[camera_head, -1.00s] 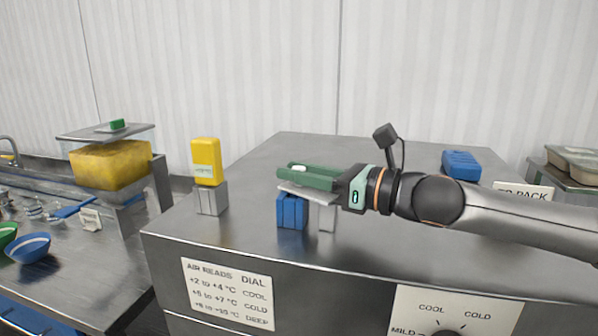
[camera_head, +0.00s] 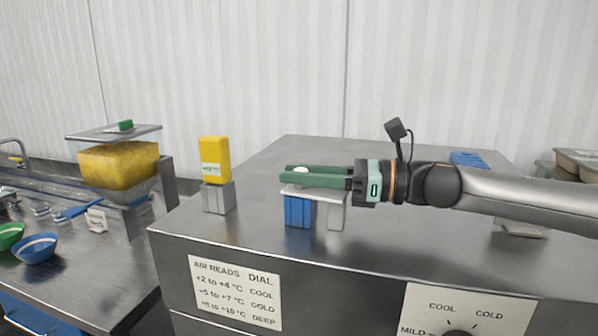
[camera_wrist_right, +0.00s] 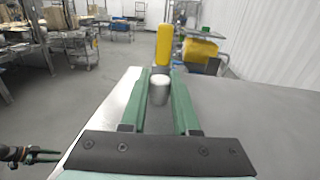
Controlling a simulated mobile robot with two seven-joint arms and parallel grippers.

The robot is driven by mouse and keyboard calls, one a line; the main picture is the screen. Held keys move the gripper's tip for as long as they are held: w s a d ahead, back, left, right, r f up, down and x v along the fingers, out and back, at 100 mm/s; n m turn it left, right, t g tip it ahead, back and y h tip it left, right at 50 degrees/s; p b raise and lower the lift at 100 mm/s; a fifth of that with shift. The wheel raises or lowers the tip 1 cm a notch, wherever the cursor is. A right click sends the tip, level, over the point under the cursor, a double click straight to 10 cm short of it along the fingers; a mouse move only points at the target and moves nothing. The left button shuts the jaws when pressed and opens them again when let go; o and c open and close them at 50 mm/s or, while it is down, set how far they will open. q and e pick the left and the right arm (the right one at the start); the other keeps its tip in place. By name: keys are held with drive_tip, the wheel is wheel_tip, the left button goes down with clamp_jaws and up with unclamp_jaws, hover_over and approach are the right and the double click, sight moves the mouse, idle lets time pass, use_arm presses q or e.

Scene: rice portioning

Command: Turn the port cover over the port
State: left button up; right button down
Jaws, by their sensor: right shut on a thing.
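My right gripper (camera_head: 300,172) comes in from the right, its long green fingers level above the steel top. It is shut on a pale round knob (camera_head: 301,169), which shows as a short grey-white cylinder between the fingers in the right wrist view (camera_wrist_right: 159,89). Under the fingers is a flat grey plate, which I take for the port cover (camera_head: 335,195). It lies over a blue block (camera_head: 299,211) and a grey post beside it. The port is not clearly visible. What looks like my left gripper (camera_wrist_right: 40,156) shows small at lower left in the right wrist view.
A yellow block (camera_head: 214,160) stands on a grey stand to the left. Another blue block (camera_head: 469,159) lies behind my right arm. A hopper with yellow contents (camera_head: 118,166) and bowls (camera_head: 36,248) are on the left bench. The steel top behind the gripper is clear.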

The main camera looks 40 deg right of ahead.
drive_tip(key=shift+s+a+r+n+g+y, duration=0.1)
drive_tip(key=shift+a+r+n+g+y, duration=0.1)
drive_tip(key=shift+n+g+y, duration=0.25)
drive_tip(key=c, duration=0.6)
unclamp_jaws()
drive_tip(key=shift+f, duration=0.15)
drive_tip(key=shift+c, duration=0.2)
drive_tip(key=shift+r, duration=0.35)
wheel_tip(320, 180, up, 2)
drive_tip(key=shift+r, duration=0.25)
drive_tip(key=s+a+r+b, duration=0.3)
drive_tip(key=s+a+r, duration=0.5)
drive_tip(key=s+r, duration=0.2)
drive_tip(key=shift+s+b, duration=0.3)
drive_tip(key=shift+s, duration=0.55)
